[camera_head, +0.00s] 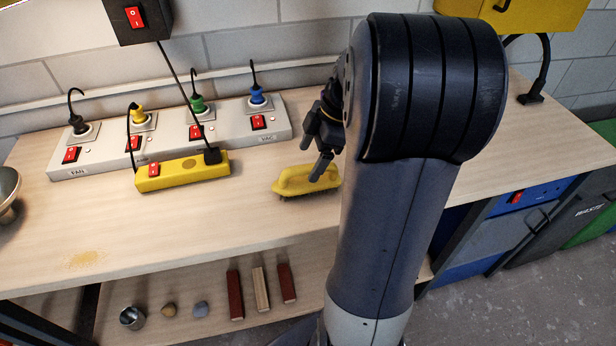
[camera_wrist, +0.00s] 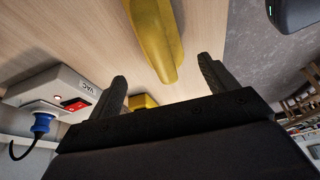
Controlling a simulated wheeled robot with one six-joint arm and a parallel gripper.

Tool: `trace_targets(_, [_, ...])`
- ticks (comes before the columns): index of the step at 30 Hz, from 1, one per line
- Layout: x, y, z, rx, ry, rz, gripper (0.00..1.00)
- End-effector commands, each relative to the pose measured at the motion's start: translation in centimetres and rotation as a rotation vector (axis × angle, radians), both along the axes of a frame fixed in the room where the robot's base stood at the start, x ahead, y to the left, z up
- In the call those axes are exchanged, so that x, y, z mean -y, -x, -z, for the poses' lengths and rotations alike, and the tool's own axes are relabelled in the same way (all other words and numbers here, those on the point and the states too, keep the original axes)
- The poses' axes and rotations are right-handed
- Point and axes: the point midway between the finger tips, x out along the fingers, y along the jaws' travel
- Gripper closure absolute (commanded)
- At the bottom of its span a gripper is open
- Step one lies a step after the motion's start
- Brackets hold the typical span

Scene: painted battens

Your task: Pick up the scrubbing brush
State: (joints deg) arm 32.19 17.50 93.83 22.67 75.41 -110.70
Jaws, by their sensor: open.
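The scrubbing brush (camera_head: 296,181) has a yellow handle and dark bristles and lies on the wooden bench top. My gripper (camera_head: 322,160) is just above it at its right end, with part of the brush hidden behind my fingers and arm. In the wrist view the yellow brush (camera_wrist: 155,38) lies ahead of my gripper (camera_wrist: 163,88), roughly between the lines of the two fingers. The fingers are spread open with nothing held. I cannot tell whether a finger touches the brush.
A yellow power strip (camera_head: 183,172) lies left of the brush. Behind it stands a grey socket panel (camera_head: 225,127) with red switches and coloured plugs. A brown crumb patch (camera_head: 87,259) marks the front left of the bench. A lower shelf (camera_head: 195,322) holds battens and small items.

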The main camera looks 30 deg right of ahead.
Motion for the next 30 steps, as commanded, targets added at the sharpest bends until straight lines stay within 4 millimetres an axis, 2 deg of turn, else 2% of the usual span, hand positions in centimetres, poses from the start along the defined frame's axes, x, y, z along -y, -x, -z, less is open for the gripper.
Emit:
trace_targets(5, [-0.4, 0.0, 1.2, -0.002, -0.001, 0.000, 0.20])
trace_targets(14, [-1.7, 0.0, 5.2, -0.004, -0.001, -0.001, 0.20])
trace_targets(23, [-1.8, -0.1, 5.6, -0.001, 0.002, 0.001, 0.20])
trace_targets(30, [-1.8, -0.1, 5.6, -0.001, 0.002, 0.001, 0.39])
